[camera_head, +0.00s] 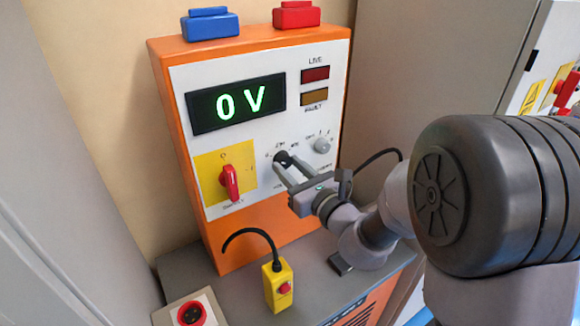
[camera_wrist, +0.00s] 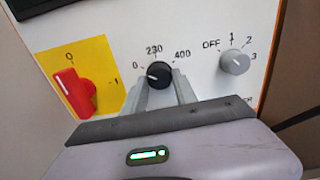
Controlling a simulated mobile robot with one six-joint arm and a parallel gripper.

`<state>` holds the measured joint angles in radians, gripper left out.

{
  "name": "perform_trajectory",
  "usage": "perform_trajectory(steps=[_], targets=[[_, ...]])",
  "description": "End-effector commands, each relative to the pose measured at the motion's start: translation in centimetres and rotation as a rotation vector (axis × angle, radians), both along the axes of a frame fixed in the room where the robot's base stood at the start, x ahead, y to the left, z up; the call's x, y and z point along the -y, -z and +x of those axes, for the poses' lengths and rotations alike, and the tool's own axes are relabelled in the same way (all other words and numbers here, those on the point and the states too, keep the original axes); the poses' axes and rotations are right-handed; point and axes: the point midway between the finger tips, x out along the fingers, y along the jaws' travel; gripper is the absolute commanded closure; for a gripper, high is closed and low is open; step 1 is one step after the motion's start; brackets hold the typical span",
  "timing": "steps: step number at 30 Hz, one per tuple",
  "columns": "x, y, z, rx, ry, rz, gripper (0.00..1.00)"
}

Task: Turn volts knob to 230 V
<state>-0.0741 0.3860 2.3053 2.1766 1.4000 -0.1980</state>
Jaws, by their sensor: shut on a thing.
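The black volts knob (camera_wrist: 159,75) sits on the white panel under a scale marked 0, 230 and 400. In the wrist view its white pointer line points left, toward the 0 mark. My gripper (camera_head: 288,168) reaches the panel with its two fingers on either side of this knob, shut on it; the gripper also shows in the wrist view (camera_wrist: 160,88). In the head view the fingers partly cover the knob (camera_head: 283,158). The display (camera_head: 238,103) reads 0 V in green.
A red switch (camera_head: 229,182) on a yellow plate is left of the knob. A grey selector knob (camera_wrist: 235,63) marked OFF, 1, 2, 3 is close on the right. A yellow pendant box (camera_head: 277,286) with a red button stands on the grey ledge below.

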Motion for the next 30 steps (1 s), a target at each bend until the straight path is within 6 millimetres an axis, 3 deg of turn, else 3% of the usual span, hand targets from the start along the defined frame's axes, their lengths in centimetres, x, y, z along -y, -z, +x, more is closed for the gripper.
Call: perform_trajectory(steps=[30], targets=[[-0.24, -0.47, -0.12, -0.458, -0.001, 0.676, 1.0]])
